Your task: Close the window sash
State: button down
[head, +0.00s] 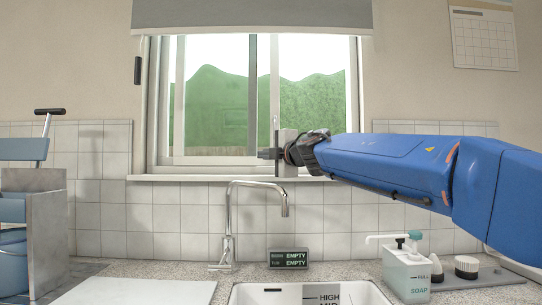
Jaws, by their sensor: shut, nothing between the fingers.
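The window (260,158) is in the back wall above the counter, with a white frame and a green view outside. Upright sash stiles stand at the left (180,100) and near the middle (252,95), and a slim stile with a dark handle (276,125) is just right of the middle. The glass to the right of it shows the view with a different texture. My gripper (264,154) reaches in from the right, pointing left, at the lower part of this stile. It is shut and empty. It overlaps the stile in the picture; I cannot tell whether they touch.
A grey blind (250,14) covers the window's top. Below stand a tall faucet (232,215), a sink (310,293), a small sign (288,258) and a soap dispenser (407,273). A grey partition (47,235) stands at the left. The sill (200,178) is clear.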

jog(key=shift+w+d, duration=1.25)
jog(key=shift+d, duration=0.2)
jog(key=shift+d, duration=0.15)
jog(key=d, duration=2.7)
jog(key=shift+s, duration=0.45)
jog(key=shift+d, duration=0.1)
